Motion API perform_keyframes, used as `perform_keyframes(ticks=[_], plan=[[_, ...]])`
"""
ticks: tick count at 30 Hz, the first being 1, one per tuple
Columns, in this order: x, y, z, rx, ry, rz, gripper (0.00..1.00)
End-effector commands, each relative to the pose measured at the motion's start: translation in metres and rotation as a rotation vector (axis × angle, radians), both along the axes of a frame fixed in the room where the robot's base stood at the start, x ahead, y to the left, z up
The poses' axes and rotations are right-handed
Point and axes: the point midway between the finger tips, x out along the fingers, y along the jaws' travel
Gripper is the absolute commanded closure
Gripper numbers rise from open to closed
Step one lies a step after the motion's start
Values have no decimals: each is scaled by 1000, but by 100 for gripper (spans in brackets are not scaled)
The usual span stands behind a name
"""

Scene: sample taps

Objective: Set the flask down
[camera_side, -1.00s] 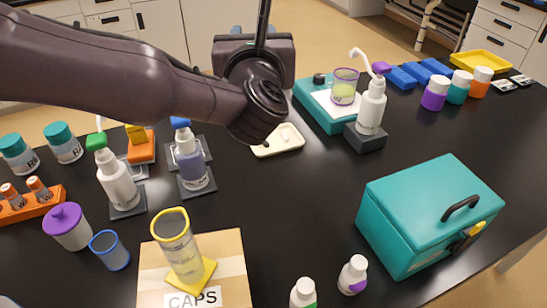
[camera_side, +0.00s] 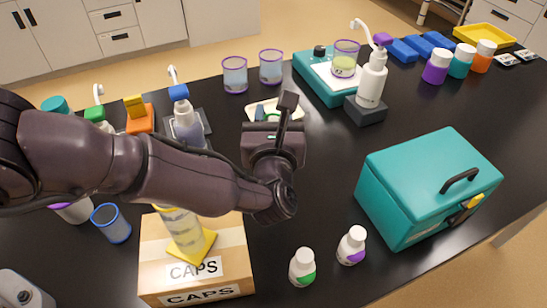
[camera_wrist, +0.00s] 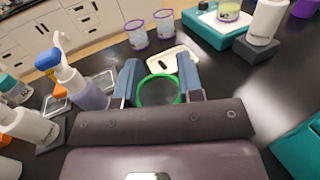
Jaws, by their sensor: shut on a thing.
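The flask (camera_wrist: 159,97) has a green rim and shows from above between my gripper's blue fingers in the wrist view. My gripper (camera_wrist: 158,77) is shut on it. In the side view my gripper (camera_side: 272,143) is over the middle of the black bench, on the near side of a small pale tray (camera_side: 254,106). It hides most of the flask there. I cannot tell whether the flask's base touches the bench. The tray (camera_wrist: 184,52) lies just beyond the fingers in the wrist view.
Two purple-rimmed cups (camera_side: 235,75) stand behind the tray. Left is a blue-topped pump bottle (camera_side: 187,127); right is a white pump bottle (camera_side: 371,82) on a dark block. A CAPS carton (camera_side: 195,285) and teal case (camera_side: 425,190) stand nearer. Bench between tray and case is clear.

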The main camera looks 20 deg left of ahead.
Motion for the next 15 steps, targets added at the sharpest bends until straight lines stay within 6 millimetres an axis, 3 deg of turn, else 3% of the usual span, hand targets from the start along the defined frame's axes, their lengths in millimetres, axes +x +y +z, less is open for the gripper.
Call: perform_keyframes(ticks=[3, 15], plan=[[0, 0, -20, 0, 1, 0, 100], [0, 0, -63, -1, 1, 0, 100]])
